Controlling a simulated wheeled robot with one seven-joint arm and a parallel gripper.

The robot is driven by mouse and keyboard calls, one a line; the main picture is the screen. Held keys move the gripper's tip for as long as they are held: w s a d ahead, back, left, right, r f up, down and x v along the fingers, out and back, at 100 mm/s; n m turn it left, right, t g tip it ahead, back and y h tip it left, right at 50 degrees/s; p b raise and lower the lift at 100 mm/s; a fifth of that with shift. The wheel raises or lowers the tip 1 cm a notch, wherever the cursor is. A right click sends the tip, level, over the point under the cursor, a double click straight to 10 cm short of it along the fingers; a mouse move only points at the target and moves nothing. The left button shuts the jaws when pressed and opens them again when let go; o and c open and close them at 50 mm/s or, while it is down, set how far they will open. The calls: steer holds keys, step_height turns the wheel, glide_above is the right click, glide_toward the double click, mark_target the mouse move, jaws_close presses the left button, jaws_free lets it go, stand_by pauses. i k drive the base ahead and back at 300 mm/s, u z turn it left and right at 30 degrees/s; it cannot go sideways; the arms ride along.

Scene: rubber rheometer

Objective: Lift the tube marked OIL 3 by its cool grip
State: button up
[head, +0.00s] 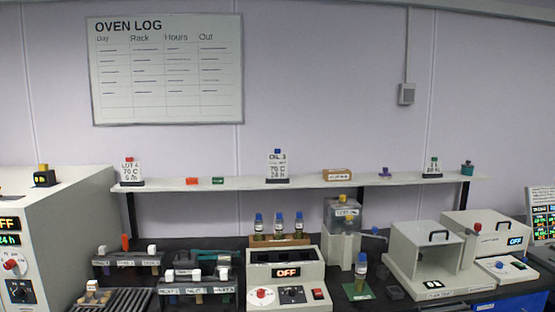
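Three tubes with blue caps stand upright in a row at the back of the bench: a left tube (258,224), a middle tube (279,225) and a right tube (299,224). They stand in a wooden rack (288,240) behind a heating block (284,272) whose display reads OFF. A fourth blue-capped container (361,273) stands on a green mat (349,291) to the right of the block. Their labels are too small to read, so I cannot tell which is OIL 3. My gripper is not in view.
A shelf (225,184) runs above the bench, with a card (278,165) seemingly marked OIL 3. Sample racks (130,261) crowd the left, beside a large oven (55,235). An open-fronted grey box (425,252) stands right of the mat.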

mark_target(299, 227)
steer(key=u, duration=0.05)
steer(key=i, duration=0.85)
steer(key=z, duration=0.05)
